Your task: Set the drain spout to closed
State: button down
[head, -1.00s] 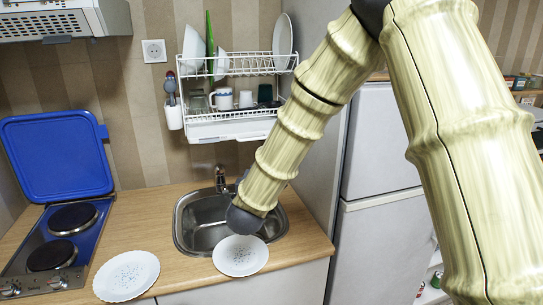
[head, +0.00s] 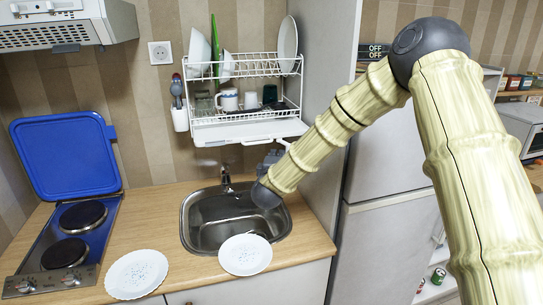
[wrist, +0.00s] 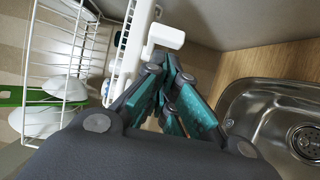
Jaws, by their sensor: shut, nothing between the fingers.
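The drain spout (wrist: 166,36) is a short white piece sticking out from the edge of the white drip tray (head: 248,132) under the dish rack. In the head view it seems to be the small white bar (head: 283,143) below the tray's right end. My gripper (head: 272,157) is beneath that end, above the sink's back right side. In the wrist view my gripper (wrist: 165,62) has its teal-padded fingers together and empty, with the tips close below the spout. I cannot tell whether they touch it.
The two-tier dish rack (head: 245,66) with dishes hangs on the wall above. The sink (head: 215,228) and its tap (head: 226,183) lie below. Two white plates (head: 245,254) (head: 136,273) sit along the counter front. A hob with a raised blue lid (head: 66,155) stands left; the fridge (head: 385,150) is right.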

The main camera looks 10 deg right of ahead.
jog(key=shift+w+d, duration=0.3)
jog(key=shift+d, duration=0.25)
jog(key=shift+y, duration=0.3)
